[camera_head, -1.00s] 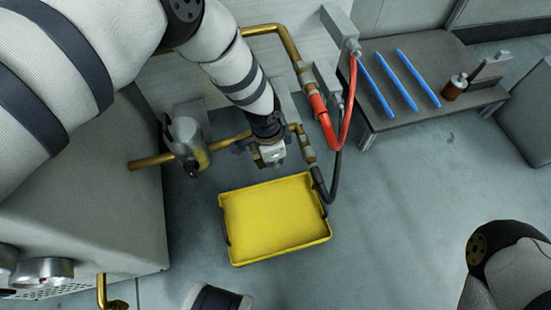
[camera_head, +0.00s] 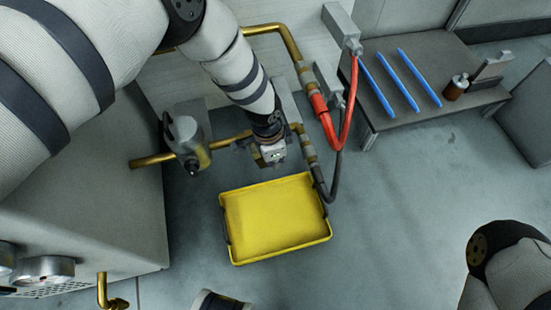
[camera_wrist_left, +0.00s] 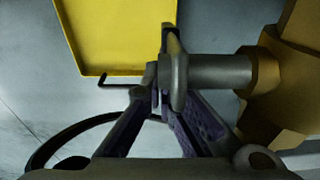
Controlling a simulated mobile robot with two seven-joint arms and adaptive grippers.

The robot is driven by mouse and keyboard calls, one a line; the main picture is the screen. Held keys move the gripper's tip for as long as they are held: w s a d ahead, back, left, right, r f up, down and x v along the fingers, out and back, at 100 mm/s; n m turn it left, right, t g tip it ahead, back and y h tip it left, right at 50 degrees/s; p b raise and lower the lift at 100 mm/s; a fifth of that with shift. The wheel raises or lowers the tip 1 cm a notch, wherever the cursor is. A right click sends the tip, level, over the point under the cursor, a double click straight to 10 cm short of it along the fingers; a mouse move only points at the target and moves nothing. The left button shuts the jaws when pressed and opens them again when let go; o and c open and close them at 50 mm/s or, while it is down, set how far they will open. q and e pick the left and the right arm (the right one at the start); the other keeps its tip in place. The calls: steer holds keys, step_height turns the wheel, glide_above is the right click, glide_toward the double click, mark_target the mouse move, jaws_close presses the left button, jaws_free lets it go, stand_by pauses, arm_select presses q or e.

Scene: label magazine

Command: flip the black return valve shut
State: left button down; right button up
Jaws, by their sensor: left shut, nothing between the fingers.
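My left gripper (camera_head: 270,156) reaches down beside the brass pipework, just above the yellow tray in the head view. In the left wrist view my left gripper (camera_wrist_left: 157,95) has its fingertips together with nothing between them. A dark grey lever-like piece (camera_wrist_left: 178,72), which looks like the return valve's handle, overlaps the fingertips there. Its round stem (camera_wrist_left: 218,71) runs right to a brass body (camera_wrist_left: 262,80). I cannot tell whether the fingertips touch the lever. In the head view the valve is largely hidden behind the gripper. My right gripper is out of view.
The yellow tray (camera_head: 232,256) lies on the floor below the gripper. A black hose (camera_head: 325,188) and a red hose (camera_head: 346,130) hang right of it. A grey bench (camera_head: 440,118) holds blue rods. Open floor lies right.

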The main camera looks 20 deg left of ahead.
arm_select(q)
steer(key=shift+r, duration=0.15)
step_height(320, 180, up, 12)
steer(key=a, duration=0.1)
steer(key=shift+s, duration=0.4)
steer(key=shift+f, duration=0.25)
